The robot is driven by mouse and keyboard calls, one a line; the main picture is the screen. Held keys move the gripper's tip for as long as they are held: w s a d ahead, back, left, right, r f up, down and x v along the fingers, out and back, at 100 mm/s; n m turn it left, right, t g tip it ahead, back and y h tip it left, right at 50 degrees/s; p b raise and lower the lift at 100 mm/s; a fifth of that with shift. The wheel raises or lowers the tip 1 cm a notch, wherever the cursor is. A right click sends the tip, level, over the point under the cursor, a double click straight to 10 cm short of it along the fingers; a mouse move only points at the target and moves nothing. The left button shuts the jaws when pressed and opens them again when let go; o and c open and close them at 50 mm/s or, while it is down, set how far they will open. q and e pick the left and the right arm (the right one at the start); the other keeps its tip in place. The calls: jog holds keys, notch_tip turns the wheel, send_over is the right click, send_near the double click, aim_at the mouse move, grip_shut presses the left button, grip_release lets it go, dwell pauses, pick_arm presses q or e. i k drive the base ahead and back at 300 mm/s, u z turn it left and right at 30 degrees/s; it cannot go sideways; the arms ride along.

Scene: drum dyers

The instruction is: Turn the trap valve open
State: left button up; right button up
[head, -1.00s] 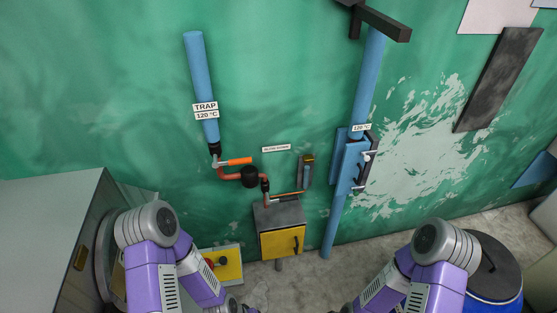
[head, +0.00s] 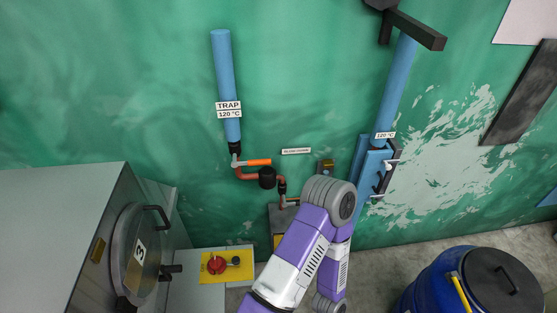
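The trap valve shows in the head view as an orange lever handle (head: 260,162) lying about level and pointing right, at the foot of a blue pipe (head: 226,80). A sign (head: 229,110) on the pipe reads TRAP 120 °C. Below the lever, a copper pipe bends right to a black round trap body (head: 267,178). One of my purple and white arms rises from the bottom, its elbow right of and below the lever, apart from it in the picture. I cannot tell which arm it is. Neither gripper's fingers are in view.
My arm hides most of the box below the trap. A grey machine with a round door (head: 136,250) stands at left, beside a yellow panel with a red knob (head: 216,264). A second blue pipe (head: 395,90) stands right. A blue drum (head: 440,285) is at lower right.

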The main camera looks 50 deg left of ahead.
aim_at(254, 163)
jog(key=i, duration=1.05)
jog(key=u, duration=2.05)
